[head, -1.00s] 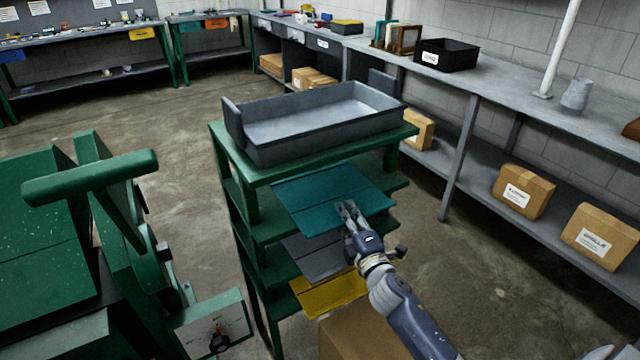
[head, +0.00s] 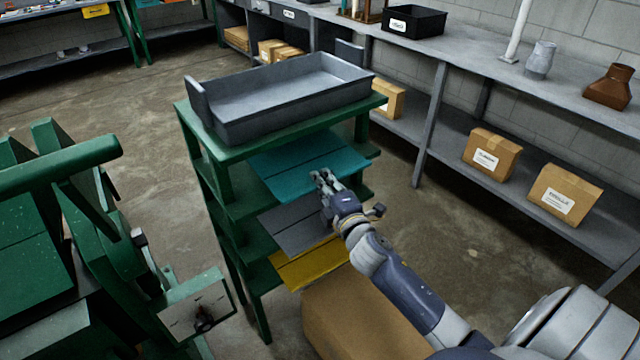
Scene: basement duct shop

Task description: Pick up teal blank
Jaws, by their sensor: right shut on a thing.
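The teal blank (head: 305,158) is a flat sheet with a crease line. It lies at the upper shelf of the green rack (head: 262,308), under the top, and juts out over the rack's front side. My right gripper (head: 324,180) is shut on the blank's near edge. A grey blank (head: 295,230) and a yellow blank (head: 312,264) stick out from the lower shelves. My left gripper is not in view.
A grey open tray (head: 290,95) stands on the rack's top. A green machine (head: 75,230) is at left. A cardboard box (head: 350,318) is below my right arm. A bench (head: 480,60) with boxes beneath runs along the right wall.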

